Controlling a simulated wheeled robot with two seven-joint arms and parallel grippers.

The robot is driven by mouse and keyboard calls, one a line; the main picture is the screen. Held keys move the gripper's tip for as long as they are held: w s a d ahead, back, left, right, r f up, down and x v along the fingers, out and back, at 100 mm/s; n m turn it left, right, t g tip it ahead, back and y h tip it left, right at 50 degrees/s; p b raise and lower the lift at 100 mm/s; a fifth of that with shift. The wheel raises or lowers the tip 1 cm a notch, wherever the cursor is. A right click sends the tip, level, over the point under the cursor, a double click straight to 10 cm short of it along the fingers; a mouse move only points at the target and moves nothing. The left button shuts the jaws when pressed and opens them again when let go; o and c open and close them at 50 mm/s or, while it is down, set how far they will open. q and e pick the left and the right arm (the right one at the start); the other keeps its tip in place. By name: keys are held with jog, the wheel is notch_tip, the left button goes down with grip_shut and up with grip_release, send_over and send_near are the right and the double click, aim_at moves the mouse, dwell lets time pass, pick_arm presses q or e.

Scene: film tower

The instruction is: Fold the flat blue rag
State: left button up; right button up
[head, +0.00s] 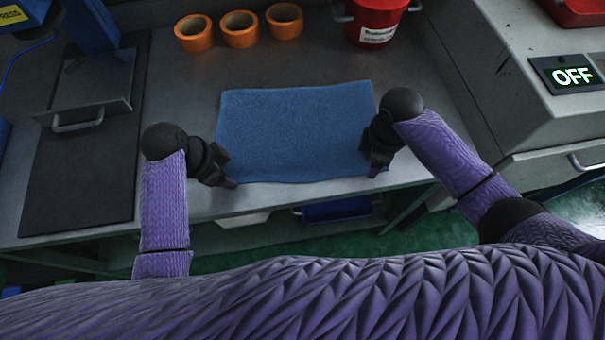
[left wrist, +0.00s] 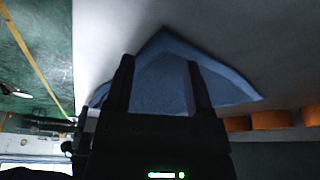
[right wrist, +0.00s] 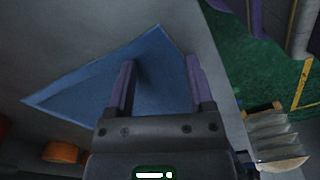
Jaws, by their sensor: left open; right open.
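The blue rag (head: 295,130) lies flat and spread out on the grey workbench, its near edge close to the bench's front edge. My left gripper (head: 231,183) is at the rag's near left corner. In the left wrist view its open fingers (left wrist: 158,80) frame part of the rag (left wrist: 165,85). My right gripper (head: 376,172) is at the near right corner. In the right wrist view its open fingers (right wrist: 162,75) stand on either side of a corner of the rag (right wrist: 95,90). I cannot tell whether either gripper touches the cloth.
Several orange tape rolls (head: 239,29) and a red bucket (head: 376,22) stand behind the rag. A dark mat (head: 80,185) with a handled metal plate (head: 92,85) is at left. A grey cabinet with an OFF display (head: 572,76) is at right. Bare bench surrounds the rag.

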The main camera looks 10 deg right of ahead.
pick_arm(q)
jog(key=shift+f, duration=0.3)
pick_arm(e)
jog(key=shift+f, duration=0.3)
pick_arm(q)
jog(key=shift+r, duration=0.1)
jog(key=shift+c, duration=0.4)
pick_arm(e)
jog(key=shift+r, duration=0.1)
jog(key=shift+c, duration=0.5)
pick_arm(q)
grip_shut()
pick_arm(e)
grip_shut()
jog(key=shift+s, duration=0.1)
